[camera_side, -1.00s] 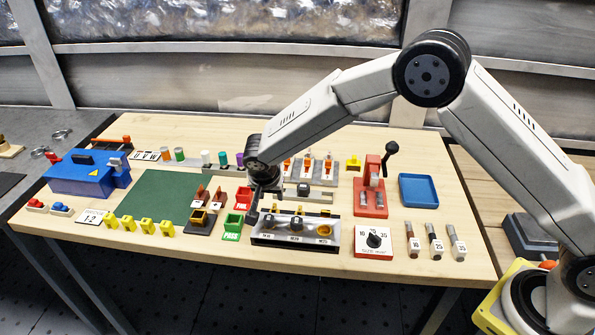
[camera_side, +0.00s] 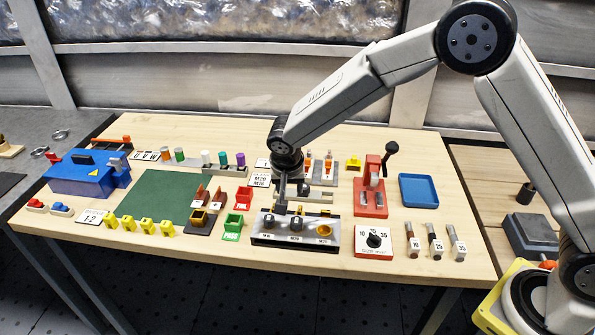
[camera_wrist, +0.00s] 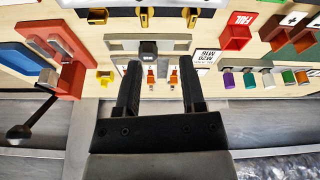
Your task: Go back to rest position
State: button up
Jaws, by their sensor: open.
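My gripper (camera_side: 282,205) hangs above the work table (camera_side: 330,132), over the back edge of the grey tray with M-labels (camera_side: 296,242). In the wrist view my gripper (camera_wrist: 160,66) shows two black fingers spread apart with nothing held between them. Beyond the fingers is a grey fixture with a dark block (camera_wrist: 148,48). In the side view my gripper partly hides the grey fixture and the row of orange-topped parts behind it. I cannot tell the exact height of the fingertips above the tray.
A red press with a black lever (camera_side: 371,190) stands right of my gripper, with a blue tray (camera_side: 418,190) beyond it. A red FAIL bin (camera_side: 243,198) and a green PASS bin (camera_side: 232,227) are to the left. A dial box (camera_side: 373,240) is at the front.

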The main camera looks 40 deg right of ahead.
jog(key=s+d+r+n+y, duration=0.1)
jog(key=s+d, duration=0.4)
jog(key=s, duration=0.6)
jog(key=s+d+r+n+y, duration=0.1)
jog(key=s+d+r+n, duration=0.2)
jog(key=s+d+n, duration=0.3)
jog(key=s, duration=0.5)
jog(key=shift+s+r, duration=0.2)
jog(key=shift+s, duration=0.15)
